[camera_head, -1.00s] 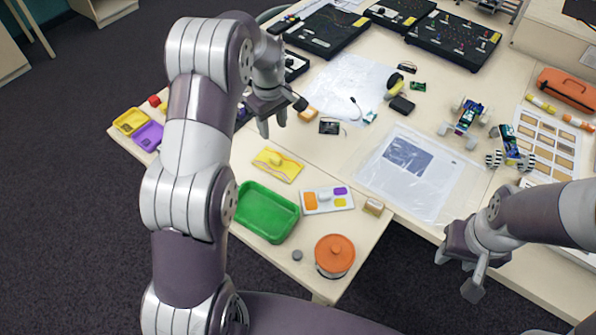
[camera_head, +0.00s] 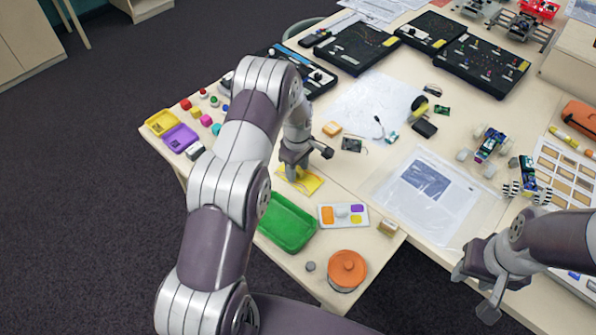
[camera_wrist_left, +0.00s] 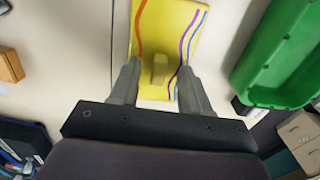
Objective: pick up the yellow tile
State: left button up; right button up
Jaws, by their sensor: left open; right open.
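The yellow tile (camera_head: 311,184) lies on the near table, behind the green tray, partly hidden by my left gripper. In the left wrist view the yellow tile (camera_wrist_left: 163,28) shows a raised yellow knob, an orange line and purple and blue wavy lines. My left gripper (camera_head: 297,176) is open, pointing down over the tile. In the left wrist view its fingers (camera_wrist_left: 158,80) stand either side of the knob; I cannot tell whether they touch it. My right gripper (camera_head: 479,291) is open and empty at the lower right, away from the tile.
The green tray (camera_head: 287,222) stands just in front of the tile. A white board with coloured pieces (camera_head: 343,216), an orange lidded pot (camera_head: 346,270) and a small box (camera_head: 387,228) are nearby. An orange block (camera_head: 332,128) lies behind. Yellow (camera_head: 161,122) and purple (camera_head: 180,137) trays sit left.

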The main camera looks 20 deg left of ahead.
pick_arm(q)
jog(key=shift+w+d+f, duration=0.1)
jog(key=shift+d+f, duration=0.05)
jog(key=shift+f, duration=0.05)
jog(key=c, duration=0.7)
grip_shut()
jog(key=shift+r, duration=0.2)
